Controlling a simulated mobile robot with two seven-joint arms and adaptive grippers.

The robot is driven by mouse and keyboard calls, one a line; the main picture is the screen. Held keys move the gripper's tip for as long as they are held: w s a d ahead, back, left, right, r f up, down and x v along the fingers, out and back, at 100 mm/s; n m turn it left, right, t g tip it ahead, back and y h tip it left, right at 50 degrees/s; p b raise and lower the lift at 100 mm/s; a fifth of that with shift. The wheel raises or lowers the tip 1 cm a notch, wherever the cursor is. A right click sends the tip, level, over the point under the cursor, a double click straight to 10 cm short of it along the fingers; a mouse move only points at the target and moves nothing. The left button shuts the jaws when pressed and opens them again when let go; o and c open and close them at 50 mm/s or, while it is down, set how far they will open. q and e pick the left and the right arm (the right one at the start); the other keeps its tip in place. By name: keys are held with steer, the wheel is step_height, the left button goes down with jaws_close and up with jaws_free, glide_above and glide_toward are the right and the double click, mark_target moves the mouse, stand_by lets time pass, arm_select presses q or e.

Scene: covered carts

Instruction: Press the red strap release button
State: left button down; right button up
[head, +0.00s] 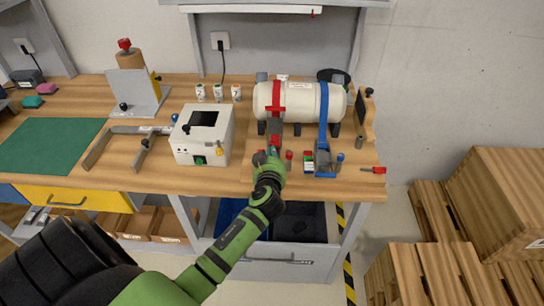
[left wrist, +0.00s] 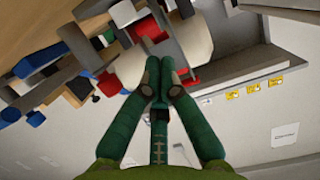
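The red strap (head: 277,101) runs over a white horizontal tank (head: 300,101) on the bench, with a grey buckle (head: 275,132) below it. My left gripper (head: 268,158) is at the lower end of this buckle and hides part of it. In the left wrist view its fingertips (left wrist: 161,64) come together, with nothing visible between them. Red parts (left wrist: 110,85) show close to the tips there; I cannot tell which is the release button, or whether the tips touch it. A red knob (head: 289,154) stands just right of the gripper. My right gripper is not in view.
A blue strap (head: 323,103) with its own buckle (head: 324,160) lies to the right. A white box (head: 202,136) stands left of the gripper. A red-handled tool (head: 374,170) lies near the front right edge. Pallets and wooden boxes (head: 499,199) are on the floor right.

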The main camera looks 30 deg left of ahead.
arm_select(q)
steer(key=shift+d+f, duration=0.1)
steer(key=shift+f, duration=1.15)
